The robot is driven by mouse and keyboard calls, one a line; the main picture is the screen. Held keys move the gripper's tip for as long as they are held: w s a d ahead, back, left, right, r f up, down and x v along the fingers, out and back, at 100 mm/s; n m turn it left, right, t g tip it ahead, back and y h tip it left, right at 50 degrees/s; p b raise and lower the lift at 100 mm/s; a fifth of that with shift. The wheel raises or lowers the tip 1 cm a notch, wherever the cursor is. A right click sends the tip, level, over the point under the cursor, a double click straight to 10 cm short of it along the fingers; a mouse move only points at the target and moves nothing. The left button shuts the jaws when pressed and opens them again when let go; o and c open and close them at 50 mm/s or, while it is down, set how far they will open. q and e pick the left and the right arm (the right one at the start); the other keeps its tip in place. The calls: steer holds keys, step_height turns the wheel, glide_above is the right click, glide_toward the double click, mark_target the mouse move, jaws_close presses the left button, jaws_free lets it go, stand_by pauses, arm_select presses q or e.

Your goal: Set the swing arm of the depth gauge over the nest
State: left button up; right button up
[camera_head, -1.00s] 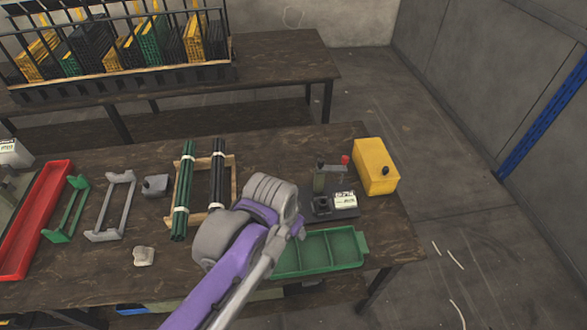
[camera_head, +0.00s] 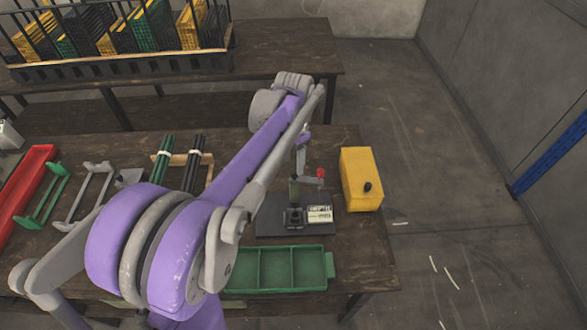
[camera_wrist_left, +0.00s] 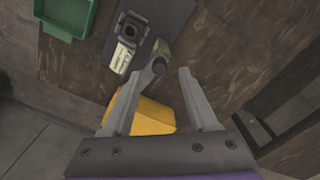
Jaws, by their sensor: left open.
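The depth gauge has a dark base plate (camera_head: 267,222) at the right of the near table. Its nest (camera_head: 294,217) is a dark block with a round hole, also clear in the left wrist view (camera_wrist_left: 131,30). A post (camera_head: 294,190) stands behind the nest. The swing arm (camera_head: 309,180) points right from the post, off the nest, with a red knob (camera_head: 320,173). My left gripper (camera_head: 301,160) is above the post, partly hidden by my arm. In the wrist view its open fingers (camera_wrist_left: 156,80) have the swing arm's dark round end between their tips; contact cannot be told.
A yellow box (camera_head: 361,180) stands right of the gauge. A green tray (camera_head: 278,268) lies in front. A white label block (camera_head: 319,214) sits beside the nest. Rod bundles (camera_head: 195,160), brackets and a red tray (camera_head: 25,190) are to the left, partly behind my arm.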

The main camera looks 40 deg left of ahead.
mark_target(294, 171)
arm_select(q)
steer(key=shift+w+f, duration=0.1)
steer(key=shift+f, duration=1.85)
steer(key=shift+d, duration=0.1)
jaws_close()
